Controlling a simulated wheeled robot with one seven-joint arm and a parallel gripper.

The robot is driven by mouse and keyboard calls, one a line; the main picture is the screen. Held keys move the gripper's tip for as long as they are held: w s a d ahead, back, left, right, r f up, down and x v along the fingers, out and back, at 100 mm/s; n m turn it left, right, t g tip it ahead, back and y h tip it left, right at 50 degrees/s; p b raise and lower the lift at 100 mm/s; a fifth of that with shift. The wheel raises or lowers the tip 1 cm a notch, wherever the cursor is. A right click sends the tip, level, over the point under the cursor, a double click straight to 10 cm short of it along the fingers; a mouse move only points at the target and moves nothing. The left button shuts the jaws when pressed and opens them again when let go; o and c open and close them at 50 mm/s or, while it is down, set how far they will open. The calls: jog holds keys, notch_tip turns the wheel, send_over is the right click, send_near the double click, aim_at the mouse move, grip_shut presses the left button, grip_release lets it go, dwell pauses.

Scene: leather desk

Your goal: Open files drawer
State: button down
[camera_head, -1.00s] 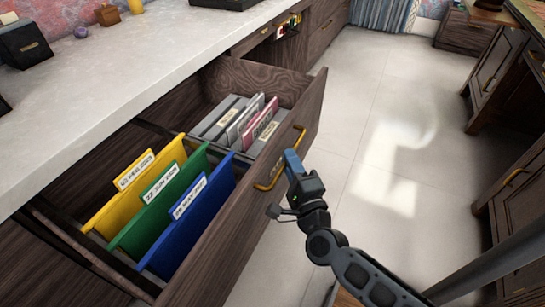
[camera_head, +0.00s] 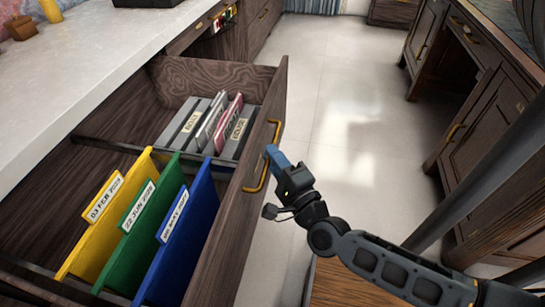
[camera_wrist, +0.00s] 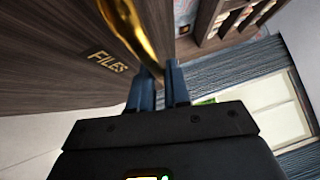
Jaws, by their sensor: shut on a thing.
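The files drawer (camera_head: 232,215) is a dark wooden drawer pulled far out from under the pale countertop. In the wrist view its front (camera_wrist: 60,60) carries the gold word FILES. Its curved gold handle (camera_head: 264,160) stands on the front face and also shows in the wrist view (camera_wrist: 130,30). My gripper (camera_head: 273,157) is at the handle, outside the drawer front. In the wrist view my gripper's two blue fingers (camera_wrist: 159,88) are shut on the handle's lower end. The exact contact is partly hidden.
Yellow (camera_head: 105,228), green (camera_head: 150,225) and blue (camera_head: 182,245) folders hang in the drawer, with grey boxes or binders (camera_head: 190,122) behind them. Another dark wooden cabinet (camera_head: 485,110) stands at the right. The pale floor (camera_head: 340,95) between is clear.

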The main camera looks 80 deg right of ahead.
jog(key=shift+f, duration=0.1)
jog(key=c, duration=1.2)
grip_release()
jog(key=shift+o, duration=0.2)
jog(key=v, duration=0.7)
jog(key=shift+s+a, duration=0.3)
jog(key=s+a+r+n+y, duration=0.3)
jog(key=a+r+n+y, duration=0.35)
jog(key=n, duration=0.75)
jog(key=s+a+r+n+y, duration=0.35)
jog(key=a+n+y, duration=0.5)
jog(key=n, duration=0.65)
notch_tip(320, 180, up, 12)
jog(key=a+h+p, duration=0.1)
jog(key=p, duration=1.1)
jog(key=shift+w+a+r+m+t+p, duration=0.2)
jog(key=shift+w+a+m+t+p, duration=0.1)
jog(key=shift+w+a+t+p, duration=0.15)
